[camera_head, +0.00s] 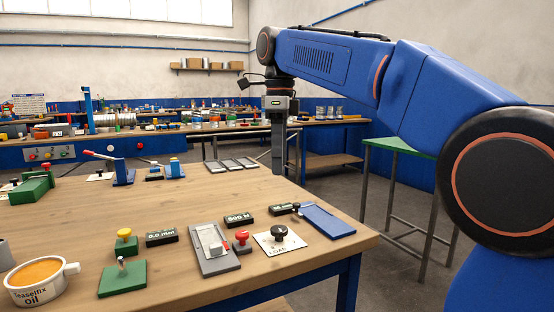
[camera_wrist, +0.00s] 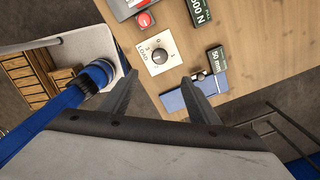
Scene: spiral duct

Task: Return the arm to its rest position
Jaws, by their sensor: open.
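My blue arm (camera_head: 330,62) reaches from the right side of the head view toward the back, with its wrist bent down. My gripper (camera_head: 284,172) points downward beyond the back right edge of the wooden workbench (camera_head: 180,205), as the head view shows it. In the wrist view my gripper (camera_wrist: 160,80) has its two dark fingers spread apart with nothing between them. The bench top shows beyond the fingertips there, apart from them.
On the bench are a black knob on a white plate (camera_head: 278,238), a blue block (camera_head: 328,221), a red button (camera_head: 242,239), a grey slide unit (camera_head: 214,250), small displays (camera_head: 239,220) and an oil cup (camera_head: 38,280). A green-topped stand (camera_head: 398,146) is at right.

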